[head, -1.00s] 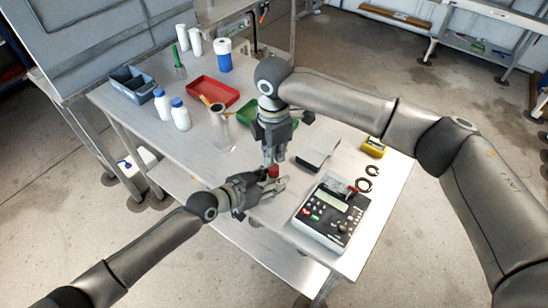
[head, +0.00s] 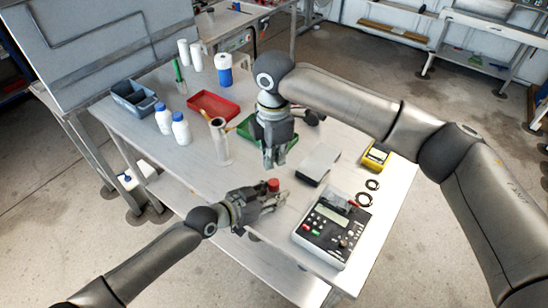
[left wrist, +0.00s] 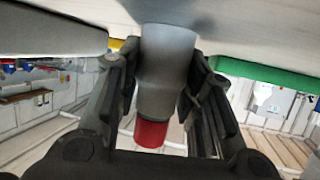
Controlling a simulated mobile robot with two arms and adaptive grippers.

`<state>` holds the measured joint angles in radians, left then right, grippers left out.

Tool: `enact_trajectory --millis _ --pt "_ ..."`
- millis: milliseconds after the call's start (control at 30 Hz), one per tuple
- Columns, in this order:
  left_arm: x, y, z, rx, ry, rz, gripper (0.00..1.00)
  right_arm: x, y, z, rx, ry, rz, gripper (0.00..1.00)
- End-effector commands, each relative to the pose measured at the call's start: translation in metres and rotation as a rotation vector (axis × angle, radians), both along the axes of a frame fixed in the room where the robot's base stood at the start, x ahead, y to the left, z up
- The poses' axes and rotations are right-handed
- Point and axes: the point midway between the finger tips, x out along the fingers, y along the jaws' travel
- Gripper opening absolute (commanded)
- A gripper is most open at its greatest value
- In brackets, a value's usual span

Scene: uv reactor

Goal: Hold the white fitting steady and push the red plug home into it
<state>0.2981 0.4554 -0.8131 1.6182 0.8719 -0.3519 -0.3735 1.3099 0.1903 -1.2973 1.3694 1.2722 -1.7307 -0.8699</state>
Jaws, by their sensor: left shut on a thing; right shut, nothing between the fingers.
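My left gripper (head: 268,199) is shut on the white fitting (left wrist: 168,65), which fills the middle of the left wrist view between the fingers. In the head view the fitting is mostly hidden by those fingers. The red plug (head: 273,185) shows at the fitting's upper end in the head view; it also shows in the left wrist view (left wrist: 151,133), in line with the fitting. How deep it sits I cannot tell. My right gripper (head: 271,163) is shut and empty, pointing down above the plug, with a visible gap.
A metal cylinder (head: 221,142), red tray (head: 213,106) and green tray (head: 246,128) lie farther back. White bottles (head: 181,128) stand at left.

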Motion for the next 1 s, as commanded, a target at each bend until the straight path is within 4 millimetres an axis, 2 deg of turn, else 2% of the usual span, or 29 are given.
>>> enact_trajectory --millis 133,167,333,733,867,1000 --pt "0.0 0.0 0.0 0.0 0.0 0.0 0.11 0.0 0.0 0.0 0.0 0.0 0.0 0.0" --pt "0.0 0.0 0.0 0.0 0.0 0.0 0.38 0.0 0.0 0.0 0.0 0.0 0.0 0.0" --pt "0.0 0.0 0.0 0.0 0.0 0.0 0.6 0.0 0.0 0.0 0.0 0.0 0.0 0.0" --pt "-0.002 0.003 0.001 0.0 0.0 0.0 0.6 0.0 0.0 0.0 0.0 0.0 0.0 0.0" --pt "-0.01 0.013 0.005 0.001 0.0 0.0 0.6 0.0 0.0 0.0 0.0 0.0 0.0 0.0" --pt "-0.025 0.031 0.015 0.004 0.0 0.0 0.6 0.0 0.0 0.0 0.0 0.0 0.0 0.0"
